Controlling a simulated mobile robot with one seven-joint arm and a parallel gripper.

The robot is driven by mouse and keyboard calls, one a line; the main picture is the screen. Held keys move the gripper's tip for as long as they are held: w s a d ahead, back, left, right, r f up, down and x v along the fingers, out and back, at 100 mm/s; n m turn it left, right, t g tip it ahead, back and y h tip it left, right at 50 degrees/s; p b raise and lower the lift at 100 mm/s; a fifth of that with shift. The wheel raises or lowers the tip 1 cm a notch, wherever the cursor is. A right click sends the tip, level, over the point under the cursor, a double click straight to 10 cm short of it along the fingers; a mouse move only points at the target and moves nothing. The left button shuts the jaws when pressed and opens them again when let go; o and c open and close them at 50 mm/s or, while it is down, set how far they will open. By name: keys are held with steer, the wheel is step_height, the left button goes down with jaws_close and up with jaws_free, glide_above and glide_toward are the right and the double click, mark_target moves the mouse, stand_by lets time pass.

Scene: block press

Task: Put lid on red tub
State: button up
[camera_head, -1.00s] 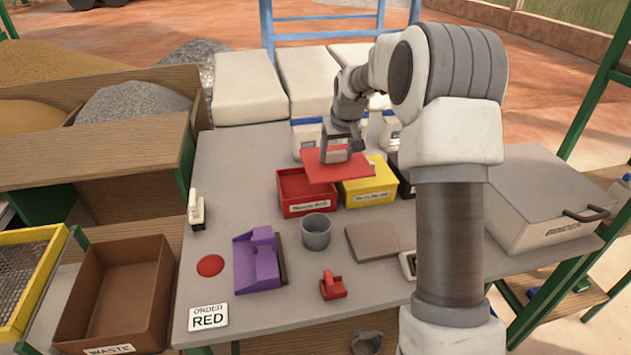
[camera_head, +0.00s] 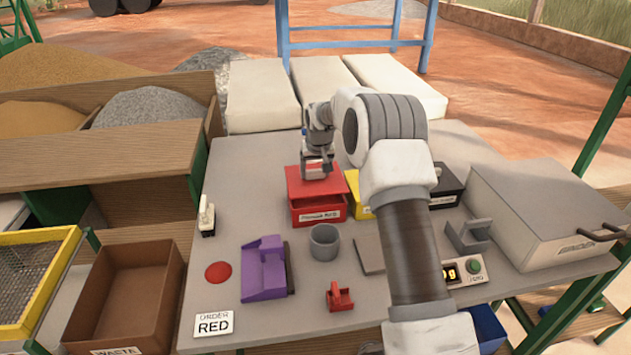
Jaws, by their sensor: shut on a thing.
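The red tub (camera_head: 320,216) stands at the back of the grey worktable, with a white label on its front. The flat red lid (camera_head: 297,184) is over the tub and covers most of its opening. A dark strip shows between the lid's front edge and the tub's front wall, and I cannot tell whether the lid touches the rim. My gripper (camera_head: 317,173) is above the tub, pointing down, and is shut on the lid. Its fingertips and the lid's grip are partly hidden.
A yellow tub (camera_head: 362,208) stands right beside the red tub, partly behind my arm, with a black tub (camera_head: 446,188) further right. A grey cup (camera_head: 324,242), a purple block holder (camera_head: 263,272) and a small red handled piece (camera_head: 340,297) stand in front. The table's left side is mostly clear.

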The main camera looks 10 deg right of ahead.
mark_target(316, 180)
steer(key=shift+f, duration=1.85)
steer(key=shift+f, duration=0.15)
steer(key=o, duration=1.4)
